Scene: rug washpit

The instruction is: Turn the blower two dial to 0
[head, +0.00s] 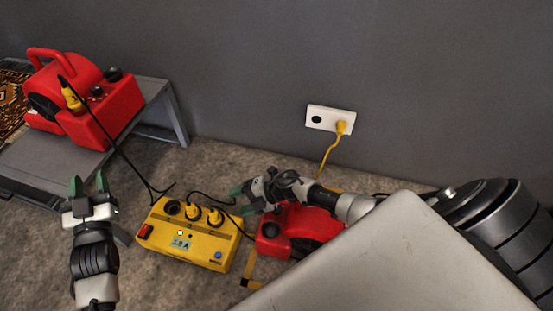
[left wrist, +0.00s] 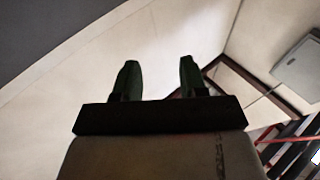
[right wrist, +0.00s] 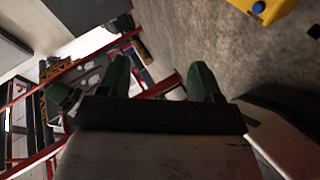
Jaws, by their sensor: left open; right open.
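One red blower (head: 70,88) stands on a grey bench at the upper left in the head view, with a black knob (head: 113,74) on its control box. A second red blower (head: 318,219) sits on the floor, partly hidden by my right arm, with a black knob (head: 271,229) at its left end. I see no label telling which is blower two, and the dial settings are too small to read. My left gripper (head: 89,187) is open and empty, in front of the bench. My right gripper (head: 240,196) is open and empty, above and left of the floor blower.
A yellow power box (head: 190,236) with plugs on top stands on the floor between my grippers. Black cables run from it. A white wall socket (head: 330,119) holds a yellow plug and cord. The grey bench (head: 160,95) is at the left. A pale panel fills the lower right.

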